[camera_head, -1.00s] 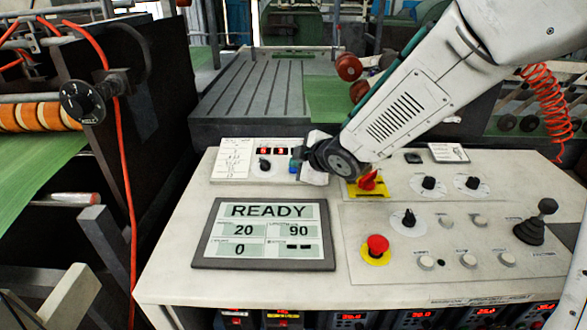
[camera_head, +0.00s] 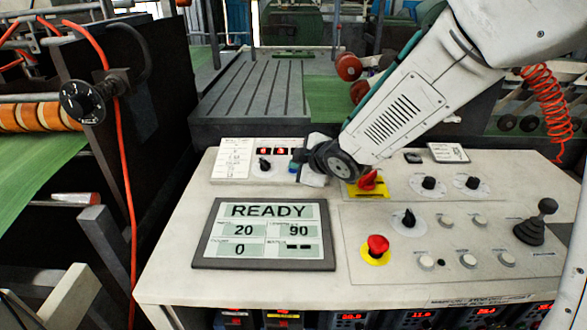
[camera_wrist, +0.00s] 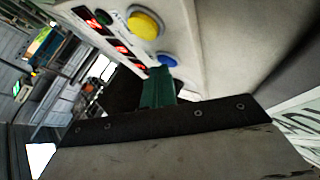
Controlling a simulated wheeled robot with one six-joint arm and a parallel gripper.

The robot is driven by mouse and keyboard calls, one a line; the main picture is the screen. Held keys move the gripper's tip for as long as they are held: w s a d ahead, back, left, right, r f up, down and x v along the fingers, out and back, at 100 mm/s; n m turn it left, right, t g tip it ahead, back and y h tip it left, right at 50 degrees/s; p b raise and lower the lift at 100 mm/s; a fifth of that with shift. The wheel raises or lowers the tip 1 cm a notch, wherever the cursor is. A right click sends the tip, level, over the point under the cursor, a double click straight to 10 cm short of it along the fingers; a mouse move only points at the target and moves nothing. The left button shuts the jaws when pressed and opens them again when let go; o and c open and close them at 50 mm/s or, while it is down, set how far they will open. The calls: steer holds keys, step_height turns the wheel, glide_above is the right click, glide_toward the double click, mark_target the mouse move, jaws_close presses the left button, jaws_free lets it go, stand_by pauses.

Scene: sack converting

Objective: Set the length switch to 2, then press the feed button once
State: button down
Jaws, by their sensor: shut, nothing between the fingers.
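My gripper (camera_wrist: 158,88) is shut and empty, its green fingertips close to a blue button (camera_wrist: 167,60) in the wrist view; I cannot tell whether they touch. A yellow button (camera_wrist: 145,23) sits beyond it. In the head view my gripper (camera_head: 300,164) is over the right end of the small back panel. A black rotary switch (camera_head: 264,164) on a white dial sits left of it. More black rotary switches are at the right (camera_head: 428,183) and near the middle (camera_head: 408,218). The labels are too small to read, so I cannot tell which are the length switch and feed button.
A screen (camera_head: 203,260) reads READY, 20, 90 and 0. A red mushroom button (camera_head: 377,246), a red-and-yellow rotary switch (camera_head: 368,181), several pale buttons (camera_head: 468,260) and a black lever (camera_head: 533,230) share the desk. Small red displays (camera_head: 281,151) sit beside my gripper.

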steer(key=shift+s+r, duration=0.2)
steer(key=shift+r, duration=0.65)
steer(key=r, duration=0.2)
steer(key=s+r, duration=0.1)
steer(key=r, duration=0.1)
steer(key=shift+r, duration=0.35)
stand_by(1.4)
